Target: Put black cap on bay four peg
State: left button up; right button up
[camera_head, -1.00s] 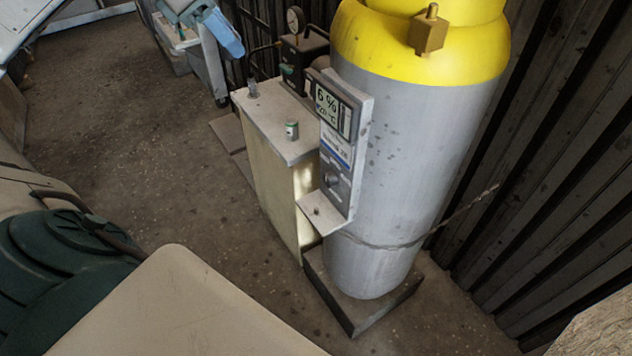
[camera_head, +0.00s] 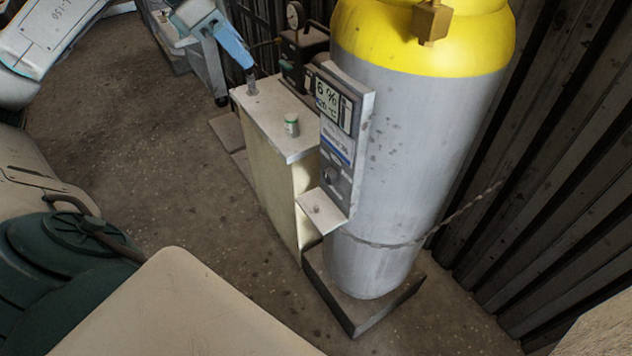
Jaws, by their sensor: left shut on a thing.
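My left gripper (camera_head: 250,64) comes in from the upper left with light blue fingers pointing down. Its fingertips are shut on the top of a small dark grey upright piece (camera_head: 253,87) at the back left corner of the pale cabinet top (camera_head: 262,112). The piece looks like the black cap, but it is too small to be sure. A short stub (camera_head: 316,209) stands on the small shelf (camera_head: 326,215) below the display panel (camera_head: 338,115); I cannot tell whether it is the bay four peg. My right gripper is not in view.
A small green and white can (camera_head: 291,124) stands on the cabinet top. A big grey cylinder with a yellow top (camera_head: 400,160) stands behind the panel. A gauge (camera_head: 294,17) and dark box (camera_head: 303,62) stand at the back.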

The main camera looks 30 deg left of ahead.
pick_arm(q)
jog(key=shift+s+f, duration=0.1)
jog(key=shift+f, duration=0.15)
jog(key=shift+f, duration=0.1)
